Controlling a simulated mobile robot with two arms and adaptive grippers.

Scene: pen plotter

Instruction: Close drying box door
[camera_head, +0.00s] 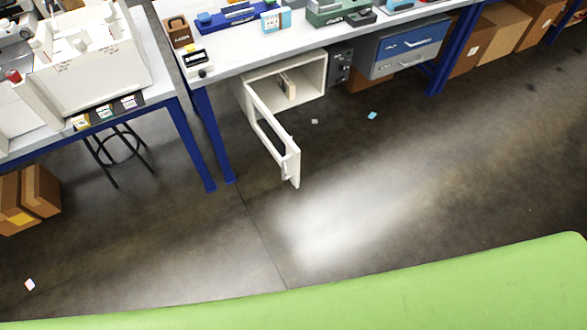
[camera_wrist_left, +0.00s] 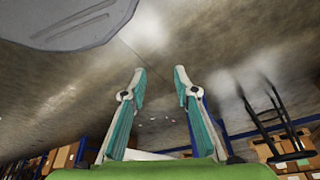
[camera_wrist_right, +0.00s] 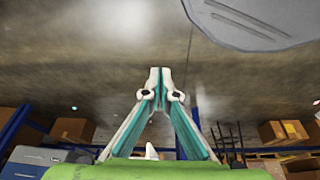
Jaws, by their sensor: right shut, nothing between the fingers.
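The drying box (camera_head: 309,84) is a white open-fronted box under the workbench in the head view. Its white framed door (camera_head: 272,135) stands wide open, swung out toward me from the box's left side, with a handle (camera_head: 287,168) near its free end. Something small and pale (camera_head: 287,86) stands inside the box. My left gripper (camera_wrist_left: 158,75) shows in the left wrist view, open with nothing between its fingers. My right gripper (camera_wrist_right: 160,72) shows in the right wrist view, its fingertips together and empty. Neither gripper shows in the head view, and neither touches the door.
The workbench (camera_head: 240,50) has blue legs (camera_head: 208,130) left of the door. A drawer cabinet (camera_head: 400,48) stands right of the box. Small scraps (camera_head: 372,115) lie on the floor. A stool (camera_head: 117,150) and cardboard boxes (camera_head: 40,190) are at left. The floor before the door is clear.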

